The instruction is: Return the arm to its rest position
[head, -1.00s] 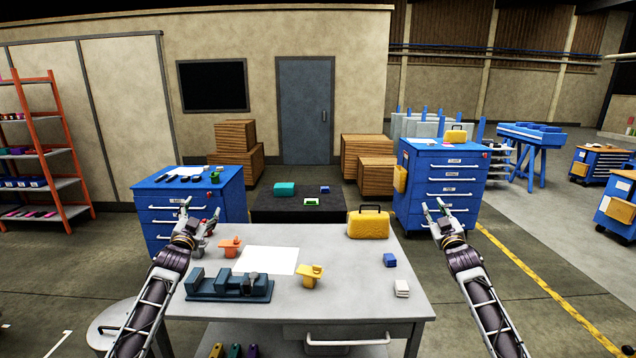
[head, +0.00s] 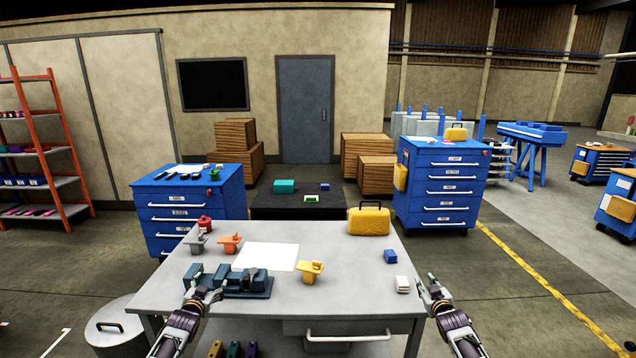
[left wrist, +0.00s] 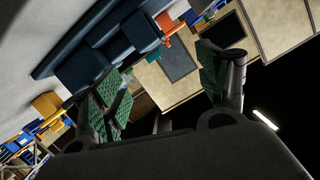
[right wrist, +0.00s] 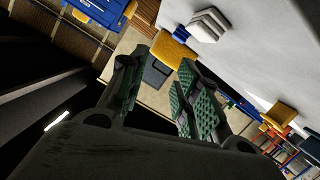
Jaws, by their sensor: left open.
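My left gripper (head: 204,293) is near the front left of the grey table (head: 330,260), in front of the dark blue vise-like fixture (head: 240,282). In the left wrist view its green-padded fingers (left wrist: 165,90) are apart with nothing between them. My right gripper (head: 432,288) is just off the table's right edge, close to the white block (head: 402,284). In the right wrist view its fingers (right wrist: 155,90) are apart and empty. Neither gripper holds anything.
On the table are a yellow case (head: 368,221), a blue block (head: 390,256), a yellow part (head: 311,271), an orange part (head: 229,243), a grey part (head: 196,242), a red part (head: 205,225) and a white sheet (head: 267,256). A round bin (head: 112,328) stands at the left.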

